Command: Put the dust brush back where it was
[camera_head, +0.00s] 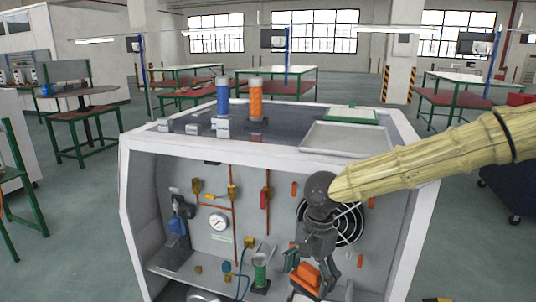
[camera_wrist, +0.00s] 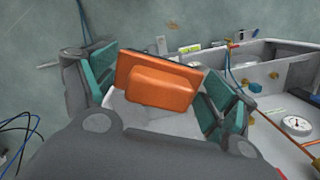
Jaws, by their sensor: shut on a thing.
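The dust brush (camera_head: 306,277) shows as an orange block with a pale lower part, in front of the right half of the open generator cabinet. My gripper (camera_head: 312,267) points down and is shut on it. In the wrist view the brush (camera_wrist: 158,80) sits between the teal finger pads of my gripper (camera_wrist: 160,88), its orange face towards the camera. The white part under it is partly hidden by the gripper body. The bristles cannot be made out. In the head view the lower end of the brush is near the bottom picture edge.
Inside are a gauge (camera_head: 219,222), copper pipes, a green cylinder (camera_head: 261,272) and a round fan grille (camera_head: 349,224) behind my arm.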

